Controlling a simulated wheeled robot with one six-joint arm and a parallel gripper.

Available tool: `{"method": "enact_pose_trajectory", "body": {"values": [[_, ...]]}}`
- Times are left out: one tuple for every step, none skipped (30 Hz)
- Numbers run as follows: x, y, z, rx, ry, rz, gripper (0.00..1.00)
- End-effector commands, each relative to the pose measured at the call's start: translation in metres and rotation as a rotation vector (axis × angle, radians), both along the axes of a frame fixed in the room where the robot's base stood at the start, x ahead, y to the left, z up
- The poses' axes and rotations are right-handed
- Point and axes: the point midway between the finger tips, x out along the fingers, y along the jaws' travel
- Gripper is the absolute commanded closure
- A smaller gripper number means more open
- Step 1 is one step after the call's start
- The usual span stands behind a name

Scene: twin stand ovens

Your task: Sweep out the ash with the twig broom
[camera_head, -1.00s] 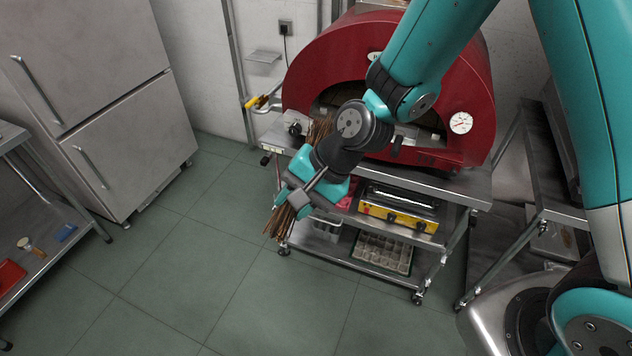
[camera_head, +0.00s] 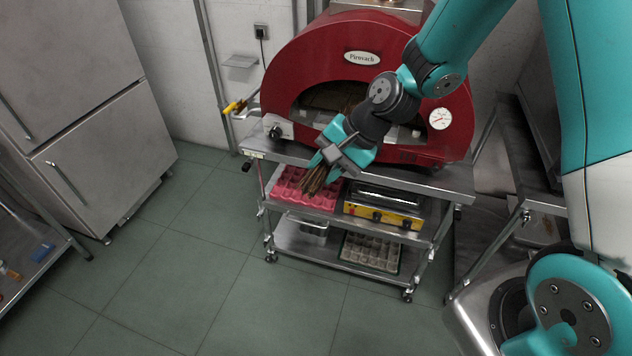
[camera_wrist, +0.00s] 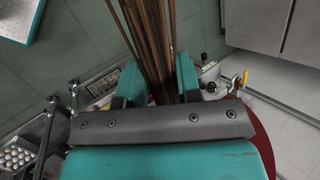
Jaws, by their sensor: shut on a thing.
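My gripper (camera_head: 333,152) is shut on the twig broom (camera_head: 318,178), in front of the red oven's mouth. The broom's twigs stick out below the jaws, over the front edge of the steel stand; more brown twigs show behind the gripper. In the wrist view the twig bundle (camera_wrist: 155,40) lies between the two teal fingers (camera_wrist: 157,83). The red domed oven (camera_head: 290,68) stands on the stand, its arched mouth (camera_head: 325,96) open and partly hidden by my arm. I cannot make out any ash in the dark mouth.
The wheeled steel stand (camera_head: 420,178) holds a pink tray (camera_head: 290,195) and a yellow-fronted appliance (camera_head: 385,217) on its middle shelf. An egg-like tray (camera_head: 370,253) sits lower. A steel fridge (camera_head: 100,170) stands left. The green floor (camera_head: 210,270) in front is clear.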

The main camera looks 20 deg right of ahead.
Motion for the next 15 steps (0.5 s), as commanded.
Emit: {"method": "enact_pose_trajectory", "body": {"values": [[0.008, -0.005, -0.002, 0.0, -0.001, -0.001, 1.0], [0.012, -0.008, -0.002, 0.001, -0.003, -0.002, 1.0], [0.017, -0.012, -0.002, 0.0, -0.002, -0.002, 1.0], [0.021, -0.015, -0.003, 0.0, -0.002, -0.002, 1.0], [0.025, -0.018, -0.003, 0.0, -0.002, -0.002, 1.0], [0.031, -0.022, -0.004, 0.0, -0.002, -0.002, 1.0], [0.035, -0.025, -0.005, 0.0, -0.002, -0.002, 1.0], [0.039, -0.028, -0.005, 0.0, -0.002, -0.001, 1.0], [0.044, -0.032, -0.006, -0.001, -0.002, -0.002, 1.0], [0.048, -0.035, -0.005, 0.0, -0.001, -0.002, 1.0], [0.053, -0.038, -0.006, 0.0, -0.001, -0.001, 1.0], [0.058, -0.042, -0.006, 0.0, -0.001, -0.001, 1.0], [0.062, -0.044, -0.007, 0.0, -0.001, -0.001, 1.0], [0.066, -0.048, -0.008, 0.0, -0.001, -0.001, 1.0], [0.071, -0.051, -0.008, 0.001, -0.002, -0.001, 1.0]]}}
